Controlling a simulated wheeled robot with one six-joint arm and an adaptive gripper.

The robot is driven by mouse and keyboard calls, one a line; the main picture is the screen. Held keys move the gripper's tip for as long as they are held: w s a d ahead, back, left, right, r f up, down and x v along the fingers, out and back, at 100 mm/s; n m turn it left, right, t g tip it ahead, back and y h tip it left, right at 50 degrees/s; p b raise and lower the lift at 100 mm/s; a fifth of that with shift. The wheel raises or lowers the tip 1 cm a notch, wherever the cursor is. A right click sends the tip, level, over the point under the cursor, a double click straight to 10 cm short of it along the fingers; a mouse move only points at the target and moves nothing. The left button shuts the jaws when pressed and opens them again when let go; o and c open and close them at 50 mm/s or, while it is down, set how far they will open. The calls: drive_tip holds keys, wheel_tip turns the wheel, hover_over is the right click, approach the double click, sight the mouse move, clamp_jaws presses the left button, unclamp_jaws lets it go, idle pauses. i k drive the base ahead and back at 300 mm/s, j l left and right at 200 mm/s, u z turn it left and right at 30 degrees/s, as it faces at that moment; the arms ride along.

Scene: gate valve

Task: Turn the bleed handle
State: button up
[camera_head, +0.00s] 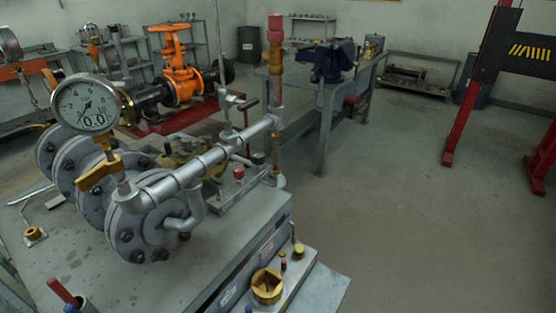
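A silver pipe assembly (205,165) with round bolted flanges (150,228) stands on a grey bench at the left. A brass-orange lever (98,172) sits on the fitting below a round white-faced gauge (86,104). A small lever with a dark grip (248,103) sticks out to the right from a thin upright pipe near the pipe's far end. I cannot tell for sure which of these two levers is the bleed handle. My gripper is not in view, and nothing is seen touching either lever.
A brass cup-shaped part (267,287) and small tools lie on the bench's lower front ledge. An orange gate valve (180,75) stands behind. A blue vise (331,60) sits on a far workbench. Red lift posts (475,90) stand at right. The floor (400,220) at centre right is clear.

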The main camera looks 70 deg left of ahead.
sight(218, 182)
drive_tip(key=i+u, duration=0.3)
drive_tip(key=i+l+u, duration=0.2)
drive_tip(key=i+u, duration=0.15)
drive_tip(key=i+l+u, duration=0.3)
drive_tip(key=i, duration=0.2)
drive_tip(key=j+u, duration=0.15)
drive_tip(key=u, duration=3.1)
drive_tip(key=k+z, duration=0.1)
